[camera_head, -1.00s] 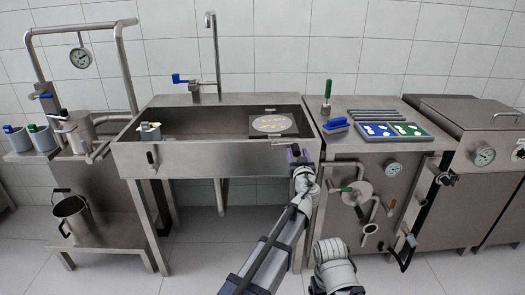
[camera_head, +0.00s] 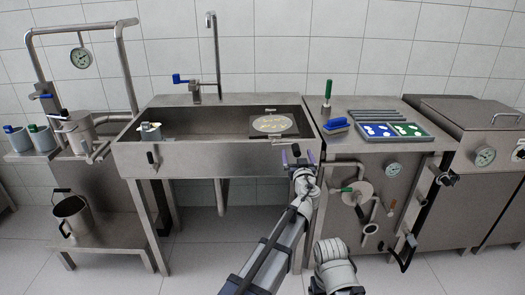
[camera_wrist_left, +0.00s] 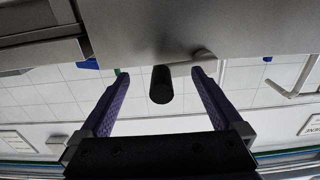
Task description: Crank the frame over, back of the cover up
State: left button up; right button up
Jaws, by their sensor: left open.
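The round grey disc cover (camera_head: 273,124), with pale patches on its face, sits in a dark square frame (camera_head: 290,131) in the right part of the sink. The crank's black handle (camera_wrist_left: 162,84) shows in the left wrist view, with its metal arm (camera_wrist_left: 202,57) beside it. My left gripper (camera_head: 298,156) is in front of the sink's right front wall. It is open, and its purple fingers stand on either side of the handle in the left wrist view (camera_wrist_left: 160,73). No finger visibly touches the handle. My right gripper is not in view.
The steel sink (camera_head: 205,158) has a tap (camera_head: 195,84) behind it. On the right bench stand a green-handled tool (camera_head: 327,98), a blue brush (camera_head: 335,125) and blue and green trays (camera_head: 380,131). Pots (camera_head: 75,215) are at left. The sink's middle is clear.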

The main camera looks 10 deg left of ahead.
pick_arm(q)
jog(key=v, duration=0.7)
jog(key=x, duration=0.8)
jog(key=shift+w, duration=0.15)
jog(key=shift+s+r+p, duration=0.25)
jog(key=shift+r+p, duration=0.15)
jog(key=shift+r, duration=0.05)
jog(key=shift+f, duration=0.15)
